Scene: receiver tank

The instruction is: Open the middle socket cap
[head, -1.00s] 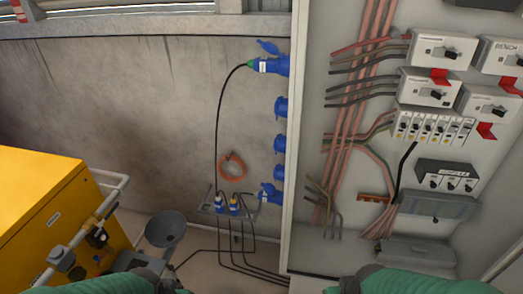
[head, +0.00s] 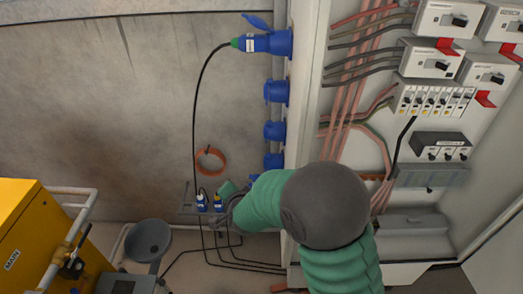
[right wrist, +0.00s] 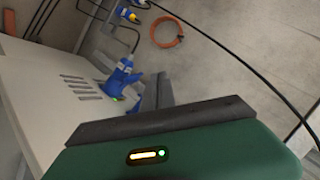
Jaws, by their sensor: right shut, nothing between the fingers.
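Blue sockets stand in a column on the side of the grey cabinet in the head view. The middle socket (head: 274,131) has its cap closed, with another capped socket (head: 276,92) above it and one (head: 273,161) below. The top socket (head: 265,42) holds a plug with a cable, its cap raised. My right gripper (head: 228,207) is below and left of the middle socket, apart from it, partly hidden by my green arm. The right wrist view shows its dark fingers shut and empty, with a blue socket (right wrist: 122,78) beyond. My left gripper is out of view.
The open cabinet with breakers (head: 435,100) and wires is at the right. A small rack with plugs (head: 210,203) and black cables is near my right gripper. An orange coil (head: 210,161) hangs on the wall. A yellow machine (head: 35,245) and a funnel (head: 148,240) are lower left.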

